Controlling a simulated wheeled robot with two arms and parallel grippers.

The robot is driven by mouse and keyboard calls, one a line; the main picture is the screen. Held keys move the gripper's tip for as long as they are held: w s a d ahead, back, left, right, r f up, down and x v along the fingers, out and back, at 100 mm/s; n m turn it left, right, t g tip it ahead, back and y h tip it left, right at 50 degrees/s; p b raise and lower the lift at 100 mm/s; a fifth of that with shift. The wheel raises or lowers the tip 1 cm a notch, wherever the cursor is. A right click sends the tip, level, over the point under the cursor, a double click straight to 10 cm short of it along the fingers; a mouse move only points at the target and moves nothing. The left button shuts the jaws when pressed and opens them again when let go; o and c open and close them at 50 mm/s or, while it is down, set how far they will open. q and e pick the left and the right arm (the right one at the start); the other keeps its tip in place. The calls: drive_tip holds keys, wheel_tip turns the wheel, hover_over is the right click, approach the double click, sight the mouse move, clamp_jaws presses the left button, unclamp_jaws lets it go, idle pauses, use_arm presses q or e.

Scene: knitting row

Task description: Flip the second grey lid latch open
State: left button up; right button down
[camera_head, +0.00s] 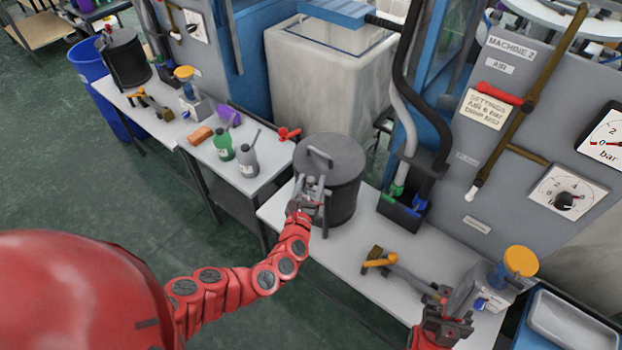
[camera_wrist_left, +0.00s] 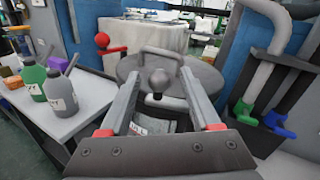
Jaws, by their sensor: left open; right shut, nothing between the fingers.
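A dark grey drum (camera_head: 346,205) with a round lid (camera_head: 340,152) and a bar handle stands on the white bench. My left gripper (camera_head: 312,188) is open at the drum's near side, by the lid rim. In the left wrist view, its fingers (camera_wrist_left: 158,88) reach either side of a grey round-ended latch (camera_wrist_left: 160,78) at the front of the lid (camera_wrist_left: 203,78). I cannot tell whether the fingers touch it. A pale label (camera_wrist_left: 150,127) shows below.
Green (camera_head: 223,145) and grey (camera_head: 247,160) bottles stand on the left bench. Another dark drum (camera_head: 125,60) is far left.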

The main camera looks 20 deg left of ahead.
use_arm(q)
drive_tip(key=shift+w+a, duration=0.1)
drive_tip(key=shift+w, duration=0.3)
clamp_jaws()
